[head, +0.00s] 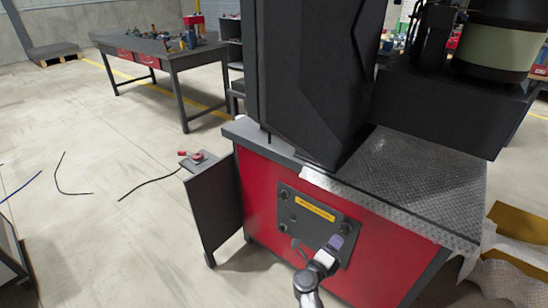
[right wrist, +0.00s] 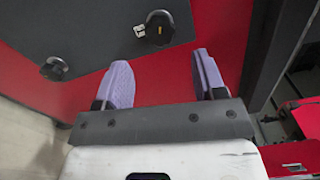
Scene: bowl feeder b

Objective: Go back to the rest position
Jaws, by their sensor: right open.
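My right gripper (head: 336,243) is at the lower middle of the head view, in front of the red cabinet (head: 257,195) and near its dark control panel (head: 345,218). In the right wrist view the right gripper (right wrist: 158,85) has its two purple fingers apart with nothing between them. Red cabinet face shows behind the fingers. Whether the fingers touch the cabinet is unclear. My left gripper is not in view.
A metal tread-plate top (head: 425,180) covers the cabinet. A workbench (head: 165,52) stands at the back left.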

